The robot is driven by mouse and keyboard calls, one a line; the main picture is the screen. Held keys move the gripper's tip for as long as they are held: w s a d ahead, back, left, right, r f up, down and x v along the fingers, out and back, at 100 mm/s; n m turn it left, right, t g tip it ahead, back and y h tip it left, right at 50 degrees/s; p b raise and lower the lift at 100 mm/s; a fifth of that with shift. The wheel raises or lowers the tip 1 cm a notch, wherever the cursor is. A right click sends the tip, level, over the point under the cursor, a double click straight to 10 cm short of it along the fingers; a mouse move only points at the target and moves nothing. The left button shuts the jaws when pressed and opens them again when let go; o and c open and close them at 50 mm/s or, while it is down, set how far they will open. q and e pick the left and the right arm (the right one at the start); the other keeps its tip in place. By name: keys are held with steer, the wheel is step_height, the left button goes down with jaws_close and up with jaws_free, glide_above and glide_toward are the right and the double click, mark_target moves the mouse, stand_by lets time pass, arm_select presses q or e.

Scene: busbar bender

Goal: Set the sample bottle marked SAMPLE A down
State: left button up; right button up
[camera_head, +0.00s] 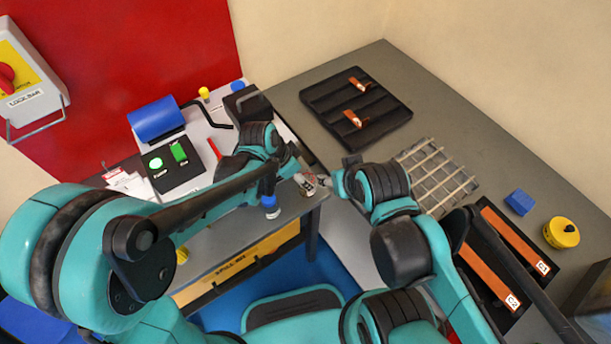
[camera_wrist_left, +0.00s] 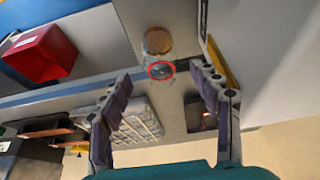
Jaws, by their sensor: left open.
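A small clear item with a red ring (camera_wrist_left: 160,70) lies ahead of my left gripper in the left wrist view, beside a round brown disc (camera_wrist_left: 157,42). It seems to be the sample bottle, but no lettering is readable. In the head view a small pale and red item (camera_head: 308,183) sits at the bench edge between my two grippers. My left gripper (camera_wrist_left: 163,100) is open, with nothing between its fingers; it is partly hidden in the head view (camera_head: 293,165). My right gripper (camera_head: 337,182) points at the pale item from the right; its fingers are too small to judge.
A blue-capped item (camera_head: 270,206) stands left of the grippers. A black slotted tray (camera_head: 385,95), a wire grid (camera_head: 437,178), a blue block (camera_head: 520,202) and a yellow round item (camera_head: 562,232) are on the grey bench. A red bin (camera_wrist_left: 40,53) shows in the wrist view.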

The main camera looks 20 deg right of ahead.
arm_select(q)
steer(key=p+v, duration=0.1)
steer(key=v, duration=0.4)
steer(key=shift+a+r, duration=0.1)
steer(key=shift+r, duration=0.1)
steer(key=s+a+r+n+t+y, duration=0.1)
steer(key=s+a+r+n+t, duration=0.1)
steer(key=a, duration=0.7)
steer(key=s+a+r+n+t+y, duration=0.1)
steer(key=s+a+r+n, duration=0.2)
steer(key=a+n, duration=0.4)
steer(key=s+a+r+n+t+y, duration=0.2)
steer(key=a+n, duration=0.3)
steer(key=a, duration=0.5)
steer(key=shift+s+a+r+t, duration=0.3)
steer(key=shift+s+r, duration=0.3)
steer(key=shift+s, duration=0.25)
steer(key=shift+f+b, duration=0.4)
steer(key=shift+f, duration=0.15)
